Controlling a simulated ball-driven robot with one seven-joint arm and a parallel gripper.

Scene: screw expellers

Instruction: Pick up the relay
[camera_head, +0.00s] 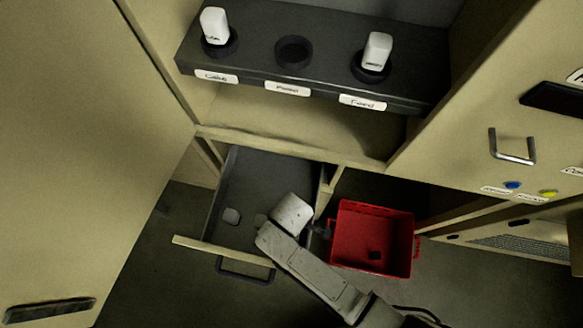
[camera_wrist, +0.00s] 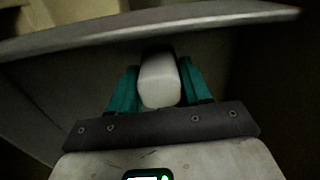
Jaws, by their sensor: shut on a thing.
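In the wrist view my gripper (camera_wrist: 160,78) has its teal fingers shut on a white, rounded relay (camera_wrist: 160,82), which has a dark end. One finger is on each side of it. In the head view my arm reaches over the open drawer (camera_head: 240,180), and its own links largely hide the fingers and the held relay. Two similar white relays stand upright in the left socket (camera_head: 214,26) and the right socket (camera_head: 376,50) of the dark shelf; the middle socket (camera_head: 294,51) is empty.
The dark shelf (camera_head: 430,60) carries labels along its front. A red crate (camera_head: 346,212) with a small dark thing inside stands right of the drawer. A cabinet door (camera_head: 90,130) fills the left. The right panel has a handle (camera_head: 512,158) and blue and yellow buttons.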

